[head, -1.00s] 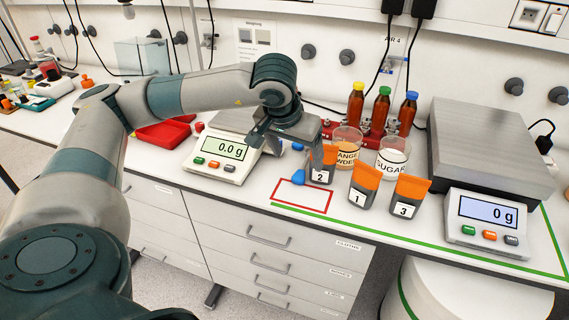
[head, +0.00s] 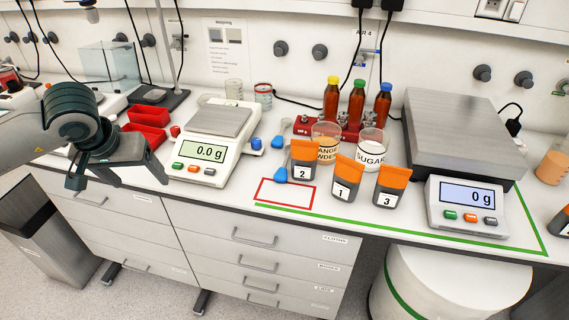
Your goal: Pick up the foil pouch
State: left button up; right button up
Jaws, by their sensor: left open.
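Three foil pouches with orange tops and dark grey lower parts stand upright on the white bench in the head view. Pouch 2 (head: 303,160) stands at the left of the group, behind the red outlined rectangle (head: 262,192). Pouch 1 (head: 345,182) is in the middle and pouch 3 (head: 391,187) is at the right. My left gripper (head: 115,180) is open and empty at the bench's front edge, well left of the pouches. My right gripper is not in view.
A small scale (head: 206,153) reading 0.0 g stands between my left gripper and the pouches. Blue-handled scoops lie beside pouch 2. Behind are beakers of orange powder (head: 325,143) and sugar (head: 371,149), and bottles in a red rack. A larger scale (head: 468,140) stands right.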

aim_at(304, 154)
jog(key=i+l+z, duration=0.1)
jog(key=l+z, duration=0.15)
jog(key=z, duration=0.15)
jog(key=i+l+z, duration=0.15)
jog(key=z, duration=0.2)
